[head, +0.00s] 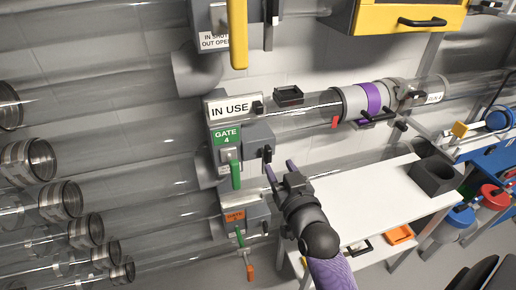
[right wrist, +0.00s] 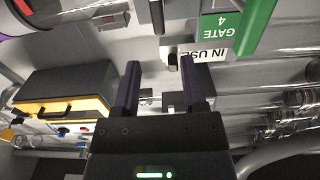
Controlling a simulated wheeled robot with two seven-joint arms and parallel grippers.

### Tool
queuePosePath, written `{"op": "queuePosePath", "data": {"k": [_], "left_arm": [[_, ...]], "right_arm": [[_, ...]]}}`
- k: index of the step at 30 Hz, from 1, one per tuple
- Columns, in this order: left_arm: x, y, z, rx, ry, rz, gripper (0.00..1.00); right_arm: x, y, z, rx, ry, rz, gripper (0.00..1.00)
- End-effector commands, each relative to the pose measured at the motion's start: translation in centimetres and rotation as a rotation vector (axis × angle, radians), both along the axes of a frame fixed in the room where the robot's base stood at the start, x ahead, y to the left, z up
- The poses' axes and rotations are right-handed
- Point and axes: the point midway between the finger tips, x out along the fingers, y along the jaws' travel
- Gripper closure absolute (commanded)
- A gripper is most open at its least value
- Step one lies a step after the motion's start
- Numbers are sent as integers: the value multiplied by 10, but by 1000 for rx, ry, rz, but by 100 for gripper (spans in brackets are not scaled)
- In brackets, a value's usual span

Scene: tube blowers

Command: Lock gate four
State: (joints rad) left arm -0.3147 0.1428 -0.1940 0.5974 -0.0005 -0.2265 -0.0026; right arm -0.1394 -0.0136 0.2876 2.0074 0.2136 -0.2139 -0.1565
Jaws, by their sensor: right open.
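Gate four is a grey box with a green "GATE 4" label (head: 227,136) on a clear tube in the head view. A green handle (head: 236,176) hangs down from its lower left. A black latch (head: 267,153) sits on the box's right part. My right gripper (head: 279,170) is open and empty, just right of and below that latch, its fingers pointing up towards the box. In the right wrist view, the green label (right wrist: 221,22) appears upside down, and the open fingers (right wrist: 161,72) have nothing between them. My left gripper is not in view.
An "IN USE" sign (head: 230,109) is above the gate. Another gate with an orange label (head: 234,216) is below it. A purple-banded coupling (head: 373,98) is on the tube to the right.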

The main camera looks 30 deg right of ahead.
Motion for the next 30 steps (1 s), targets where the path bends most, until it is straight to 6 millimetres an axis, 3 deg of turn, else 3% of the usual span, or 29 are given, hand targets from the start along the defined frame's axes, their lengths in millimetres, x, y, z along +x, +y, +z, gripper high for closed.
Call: {"op": "queuePosePath", "data": {"k": [3,9,20,21,28,30], "left_arm": [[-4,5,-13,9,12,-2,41],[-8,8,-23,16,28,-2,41],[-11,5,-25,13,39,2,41],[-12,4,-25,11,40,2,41],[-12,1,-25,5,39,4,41],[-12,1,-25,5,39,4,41]], "right_arm": [[30,-7,-4,-1,-2,1,46],[65,-15,-4,-1,2,1,46],[76,-18,-1,0,4,1,46],[76,-18,-1,0,4,2,48],[76,-18,-1,0,4,2,96],[76,-18,-1,0,4,2,100]]}}
